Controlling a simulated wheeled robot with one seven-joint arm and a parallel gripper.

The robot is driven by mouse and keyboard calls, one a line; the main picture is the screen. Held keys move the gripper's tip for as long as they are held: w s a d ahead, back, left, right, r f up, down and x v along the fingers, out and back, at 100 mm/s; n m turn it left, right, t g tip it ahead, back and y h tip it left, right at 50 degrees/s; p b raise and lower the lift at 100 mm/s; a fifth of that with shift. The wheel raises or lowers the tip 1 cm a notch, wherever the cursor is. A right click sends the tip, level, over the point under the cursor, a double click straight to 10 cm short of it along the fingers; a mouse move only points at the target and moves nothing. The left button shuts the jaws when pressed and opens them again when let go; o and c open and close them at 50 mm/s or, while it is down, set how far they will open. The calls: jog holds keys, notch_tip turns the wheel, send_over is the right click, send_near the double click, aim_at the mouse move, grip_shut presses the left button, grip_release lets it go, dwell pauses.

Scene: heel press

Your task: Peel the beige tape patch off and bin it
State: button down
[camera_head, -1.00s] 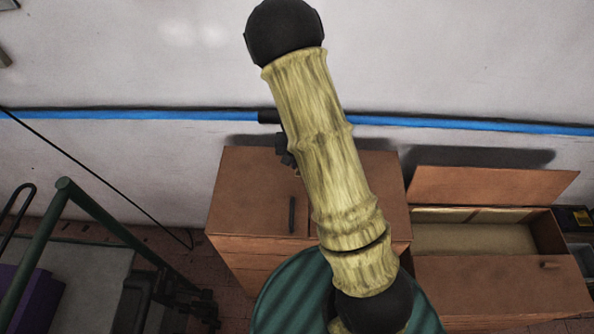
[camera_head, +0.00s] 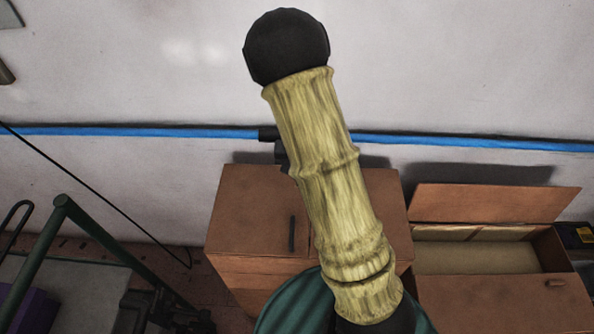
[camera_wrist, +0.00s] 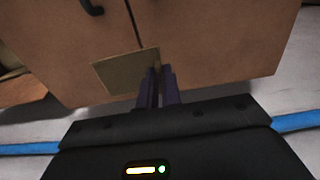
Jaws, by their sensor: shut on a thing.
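The beige tape patch (camera_wrist: 122,73) is a flat square on the brown cabinet front in the wrist view, lying over the seam between two doors. My gripper (camera_wrist: 160,72) is at the patch's right edge. Its dark fingers are close together, shut on that edge; the pinched part is mostly hidden between them. The rest of the patch looks flat against the cabinet. In the head view my arm hides the patch and gripper. A dark green ribbed round object (camera_head: 292,307) shows at the bottom, partly behind my arm; I cannot tell whether it is the bin.
The brown cabinet (camera_head: 250,210) has a dark handle (camera_head: 292,233). To its right is a brown box (camera_head: 500,295) with its lid raised. A blue pipe (camera_head: 450,142) runs along the wall. A green rail (camera_head: 62,205) stands at the left.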

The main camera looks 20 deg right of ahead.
jog(key=shift+r+p, duration=1.1)
jog(key=shift+r, duration=0.35)
jog(key=shift+a, duration=0.1)
